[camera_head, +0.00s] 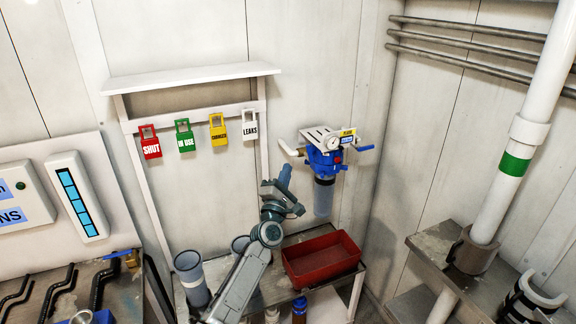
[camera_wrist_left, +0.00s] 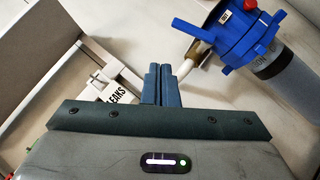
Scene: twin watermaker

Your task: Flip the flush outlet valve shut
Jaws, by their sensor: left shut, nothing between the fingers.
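A blue filter unit (camera_head: 325,158) with a gauge and a clear-grey bowl is on the back wall. A blue lever (camera_head: 365,148) sticks out at its right, beside a small yellow and blue label; I cannot read whether this is the flush outlet valve. Another blue-handled valve (camera_head: 117,254) is at the lower left. My left gripper (camera_head: 286,172) is left of the filter bowl, apart from the levers, fingers together and empty. In the left wrist view its fingers (camera_wrist_left: 157,84) point toward a white pipe, with the filter unit (camera_wrist_left: 232,40) at upper right. My right gripper is not seen.
A red tray (camera_head: 322,262) stands on a low table below the filter. Coloured tags, including a white LEAKS tag (camera_head: 250,128), hang from a wall rack. A white vertical pipe (camera_head: 515,150) stands at right.

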